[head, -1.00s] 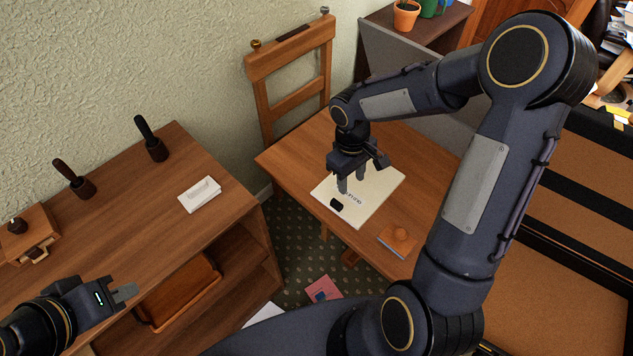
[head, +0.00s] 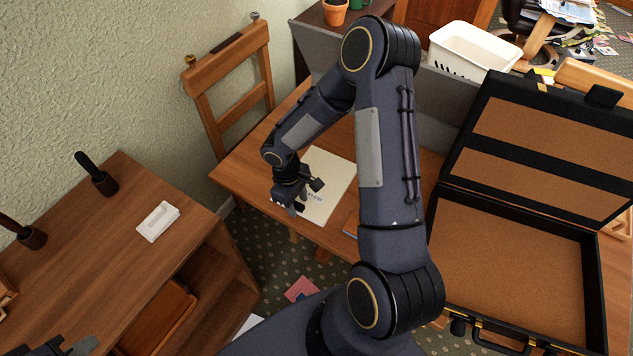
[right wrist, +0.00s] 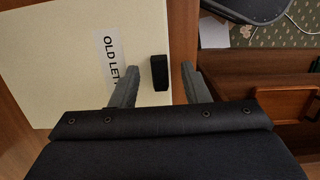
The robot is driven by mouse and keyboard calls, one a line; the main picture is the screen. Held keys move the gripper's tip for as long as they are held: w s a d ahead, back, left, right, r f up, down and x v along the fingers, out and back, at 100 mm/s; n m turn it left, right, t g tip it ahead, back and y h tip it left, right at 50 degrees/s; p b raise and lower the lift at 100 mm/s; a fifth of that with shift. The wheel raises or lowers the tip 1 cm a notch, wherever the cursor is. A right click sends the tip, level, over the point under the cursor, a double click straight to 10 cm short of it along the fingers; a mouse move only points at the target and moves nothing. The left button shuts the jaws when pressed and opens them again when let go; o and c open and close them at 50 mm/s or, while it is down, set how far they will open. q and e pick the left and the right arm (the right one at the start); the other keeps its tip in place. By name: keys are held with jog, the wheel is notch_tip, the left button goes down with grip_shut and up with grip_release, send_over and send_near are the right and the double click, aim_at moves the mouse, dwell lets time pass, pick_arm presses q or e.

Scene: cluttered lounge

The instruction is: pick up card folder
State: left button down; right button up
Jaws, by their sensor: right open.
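The card folder (head: 332,180) is a flat cream folder lying on the wooden table; my right arm partly hides it. Its label, in the right wrist view (right wrist: 60,60), reads "OLD LET…". A small black piece (right wrist: 160,73) sits at the folder's edge. My right gripper (head: 296,210) is open at that near edge. In the right wrist view its fingers (right wrist: 159,88) stand either side of the black piece, one over the folder and one past its edge. I cannot tell whether they touch. My left gripper (head: 70,347) is cut off at the lower left.
An open black briefcase (head: 520,262) lies at right, with a white basket (head: 470,50) behind. A wooden chair (head: 235,90) stands behind the table (head: 240,170). A pink card (head: 300,289) lies on the floor.

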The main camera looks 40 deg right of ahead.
grip_shut()
jog(key=shift+r, duration=0.2)
